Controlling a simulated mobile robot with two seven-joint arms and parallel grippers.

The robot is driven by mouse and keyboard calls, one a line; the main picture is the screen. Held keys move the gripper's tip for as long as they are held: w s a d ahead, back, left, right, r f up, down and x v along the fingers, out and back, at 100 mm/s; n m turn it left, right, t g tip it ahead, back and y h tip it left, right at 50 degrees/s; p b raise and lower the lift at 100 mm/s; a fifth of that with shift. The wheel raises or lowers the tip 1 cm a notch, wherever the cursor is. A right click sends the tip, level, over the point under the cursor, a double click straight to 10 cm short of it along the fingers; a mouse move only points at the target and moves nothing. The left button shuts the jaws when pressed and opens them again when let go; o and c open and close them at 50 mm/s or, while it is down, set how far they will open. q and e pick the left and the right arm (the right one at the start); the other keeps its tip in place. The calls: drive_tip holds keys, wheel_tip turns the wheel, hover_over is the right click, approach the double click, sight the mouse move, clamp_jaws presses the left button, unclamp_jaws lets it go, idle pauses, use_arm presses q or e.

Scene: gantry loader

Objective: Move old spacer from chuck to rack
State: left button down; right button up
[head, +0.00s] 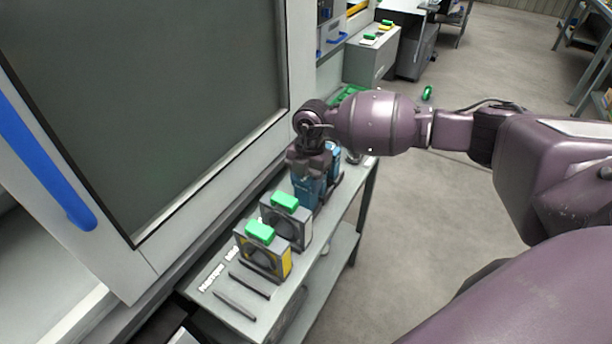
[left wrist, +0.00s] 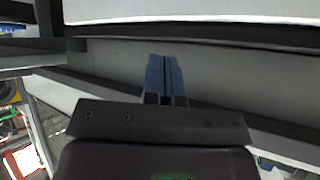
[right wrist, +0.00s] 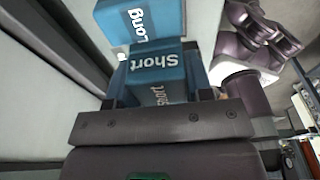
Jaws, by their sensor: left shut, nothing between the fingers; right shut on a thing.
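My right gripper (head: 312,150) points down over the bench beside the machine, shut on a blue block labelled "Short" (head: 307,190). In the right wrist view, the "Short" block (right wrist: 155,68) sits at the fingers; a shaded "Short" label shows closer in, and I cannot tell if it is the same block. A blue block labelled "Long" (right wrist: 140,20) lies just beyond, and blue also shows behind the gripper in the head view (head: 335,152). Whether the held block touches a rack is hidden. My left gripper (left wrist: 166,78) is shut and empty. I cannot see the chuck.
The bench (head: 245,325) also carries two grey blocks with green tops (head: 262,232) (head: 285,200) and two dark bars (head: 235,304). The machine's large dark panel (head: 150,90) and blue handle (head: 45,165) stand at left. The floor (head: 440,230) right of the bench is open.

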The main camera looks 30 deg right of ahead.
drive_tip(key=shift+f, duration=0.1)
drive_tip(key=shift+f, duration=0.2)
idle(0.5)
drive_tip(key=shift+f, duration=0.45)
idle(0.3)
drive_tip(key=o, duration=0.9)
drive_tip(key=shift+o, duration=0.4)
drive_tip(key=r, duration=0.6)
drive_tip(key=d+r+p, duration=0.1)
drive_tip(key=r, duration=0.2)
drive_tip(key=shift+w+d+r, duration=0.1)
drive_tip(key=shift+w+r, duration=0.25)
drive_tip(key=shift+w, duration=0.05)
drive_tip(key=shift+d+r, duration=0.1)
drive_tip(key=shift+r, duration=0.4)
